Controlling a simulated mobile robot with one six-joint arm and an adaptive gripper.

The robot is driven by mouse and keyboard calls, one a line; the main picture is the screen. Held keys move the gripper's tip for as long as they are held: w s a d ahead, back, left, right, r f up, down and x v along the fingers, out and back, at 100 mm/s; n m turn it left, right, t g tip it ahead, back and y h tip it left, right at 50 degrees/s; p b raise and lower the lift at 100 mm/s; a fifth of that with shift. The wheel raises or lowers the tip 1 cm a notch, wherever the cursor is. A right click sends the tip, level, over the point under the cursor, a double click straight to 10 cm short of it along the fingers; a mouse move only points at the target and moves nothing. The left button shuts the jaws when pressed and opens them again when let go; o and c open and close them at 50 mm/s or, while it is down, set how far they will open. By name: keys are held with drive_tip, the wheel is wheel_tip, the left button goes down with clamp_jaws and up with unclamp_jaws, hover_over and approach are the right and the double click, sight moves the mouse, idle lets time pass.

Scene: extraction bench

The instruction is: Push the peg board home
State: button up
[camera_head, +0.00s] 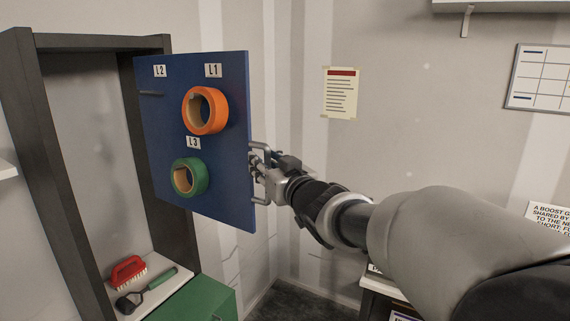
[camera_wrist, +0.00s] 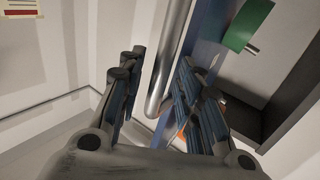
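The blue peg board (camera_head: 222,165) stands out at an angle from the dark cabinet frame (camera_head: 60,170). It has labels L1, L2 and L3, with an orange ring (camera_head: 220,110) by L1 and a green ring (camera_head: 197,175) by L3. A bare peg (camera_head: 151,93) shows under L2. A metal handle (camera_head: 264,146) is on the board's right edge and also shows as a bar in the wrist view (camera_wrist: 168,60). My gripper (camera_head: 257,168) is at this handle. In the wrist view its fingers (camera_wrist: 158,95) are spread apart, with the bar between or just beyond them; contact is unclear.
A red brush (camera_head: 128,270) and a green-handled tool (camera_head: 155,287) lie on the cabinet's bottom shelf, inside the open frame. A green box (camera_head: 205,300) stands at its front. A notice (camera_head: 341,93) hangs on the wall behind. A low shelf unit (camera_head: 375,285) is below my arm.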

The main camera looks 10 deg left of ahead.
drive_tip(key=shift+s, duration=0.1)
drive_tip(key=v, duration=1.2)
